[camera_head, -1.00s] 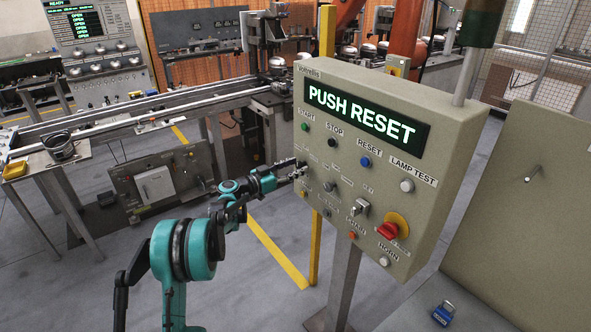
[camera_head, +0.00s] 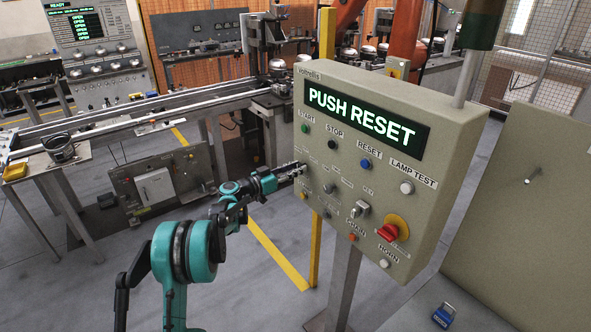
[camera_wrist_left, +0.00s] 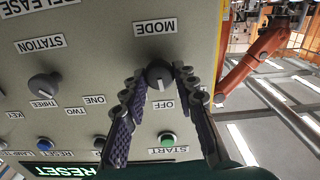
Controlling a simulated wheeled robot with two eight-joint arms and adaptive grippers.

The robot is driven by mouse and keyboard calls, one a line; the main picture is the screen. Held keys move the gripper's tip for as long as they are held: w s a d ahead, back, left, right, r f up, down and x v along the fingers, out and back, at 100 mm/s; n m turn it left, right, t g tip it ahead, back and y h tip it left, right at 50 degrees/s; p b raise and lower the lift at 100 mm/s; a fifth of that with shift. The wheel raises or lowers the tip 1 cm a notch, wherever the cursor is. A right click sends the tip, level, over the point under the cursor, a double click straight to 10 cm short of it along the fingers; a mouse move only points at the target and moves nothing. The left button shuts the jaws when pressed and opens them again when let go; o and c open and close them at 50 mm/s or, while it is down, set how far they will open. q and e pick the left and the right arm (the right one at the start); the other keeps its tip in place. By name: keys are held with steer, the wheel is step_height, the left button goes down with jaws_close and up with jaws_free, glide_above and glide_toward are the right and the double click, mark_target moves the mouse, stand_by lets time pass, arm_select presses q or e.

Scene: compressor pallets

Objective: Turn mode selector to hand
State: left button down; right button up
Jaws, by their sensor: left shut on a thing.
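The mode selector (camera_wrist_left: 159,74) is a dark round knob under an upside-down MODE label in the left wrist view. Its pale pointer line faces the OFF label (camera_wrist_left: 163,104). My left gripper (camera_wrist_left: 160,75) has its fingertips on both sides of the knob, shut on it. Other position labels of this knob are not readable, and the fingers cover parts of the panel beside it. In the head view my left gripper (camera_head: 298,171) reaches the left edge of the beige control panel (camera_head: 440,150), and the knob is hidden there. My right gripper is not in view.
The panel display (camera_head: 362,117) reads PUSH RESET. The green START button (camera_wrist_left: 167,139) and the station knob (camera_wrist_left: 44,87) sit near the fingers. A red emergency knob (camera_head: 388,232) is at the panel's lower right. A yellow post (camera_head: 316,240) stands behind the panel.

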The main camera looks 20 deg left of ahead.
arm_select(q)
steer(key=shift+a+n, duration=0.1)
steer(key=shift+n, duration=3.5)
steer(key=c, duration=1.2)
jaws_free()
steer(key=v, duration=1.2)
